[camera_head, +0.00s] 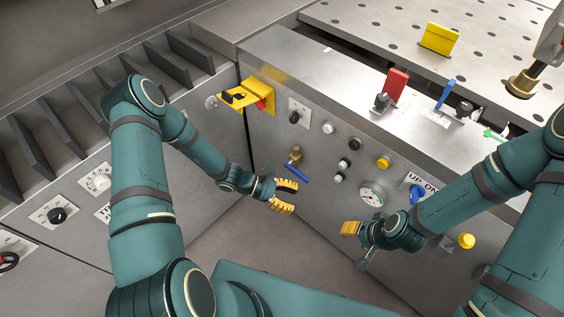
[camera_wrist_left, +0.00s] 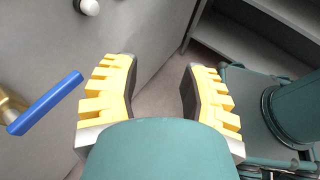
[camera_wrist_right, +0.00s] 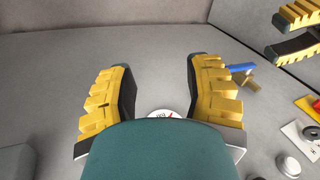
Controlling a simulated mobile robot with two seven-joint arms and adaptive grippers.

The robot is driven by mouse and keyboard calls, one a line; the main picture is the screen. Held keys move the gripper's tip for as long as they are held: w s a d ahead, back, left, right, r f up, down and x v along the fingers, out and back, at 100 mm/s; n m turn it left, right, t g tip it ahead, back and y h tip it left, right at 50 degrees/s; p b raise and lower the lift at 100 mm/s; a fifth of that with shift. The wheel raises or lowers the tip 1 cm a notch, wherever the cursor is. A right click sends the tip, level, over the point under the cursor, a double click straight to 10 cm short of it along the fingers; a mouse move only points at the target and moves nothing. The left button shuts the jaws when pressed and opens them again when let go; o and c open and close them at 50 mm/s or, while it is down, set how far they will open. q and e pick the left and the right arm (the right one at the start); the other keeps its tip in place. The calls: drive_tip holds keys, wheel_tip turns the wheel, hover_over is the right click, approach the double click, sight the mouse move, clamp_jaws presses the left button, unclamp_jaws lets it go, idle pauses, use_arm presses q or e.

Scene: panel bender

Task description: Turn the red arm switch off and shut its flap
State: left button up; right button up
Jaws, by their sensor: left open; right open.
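A red flap (camera_head: 396,85) stands raised on the top ledge of the machine panel. A dark switch knob (camera_head: 381,102) sits just in front of it; which way it is set is too small to tell. My left gripper (camera_head: 287,195) is open and empty in front of the panel's face, below and left of the switch, near a blue-handled valve. Its spread fingers show in the left wrist view (camera_wrist_left: 160,90). My right gripper (camera_head: 355,240) is lower, in front of the panel near the gauge. It is open and empty in the right wrist view (camera_wrist_right: 160,90).
The blue valve handle (camera_head: 297,171) projects beside my left gripper. A yellow bracket (camera_head: 258,94) juts from the panel at left. A blue lever (camera_head: 446,94) and a green lever (camera_head: 494,136) stand right of the switch. A gauge (camera_head: 371,195) is on the panel face.

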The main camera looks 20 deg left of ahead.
use_arm(q)
drive_tip(key=w+a+r+n+t+h, duration=0.1)
drive_tip(key=w+a+r+n+t, duration=0.2)
drive_tip(key=w+n+t, duration=0.35)
drive_tip(key=n+t+y, duration=1.2)
drive_tip(key=n+t, duration=0.1)
drive_tip(key=n, duration=0.6)
approach(257, 105)
drive_tip(key=shift+g, duration=0.25)
drive_tip(key=b+x, duration=0.2)
drive_tip(key=x, duration=0.9)
use_arm(e)
drive_tip(key=shift+s+a+f, duration=0.1)
drive_tip(key=shift+s+f, duration=0.4)
drive_tip(key=shift+f, duration=0.35)
use_arm(q)
drive_tip(key=shift+a+r, duration=0.1)
clamp_jaws()
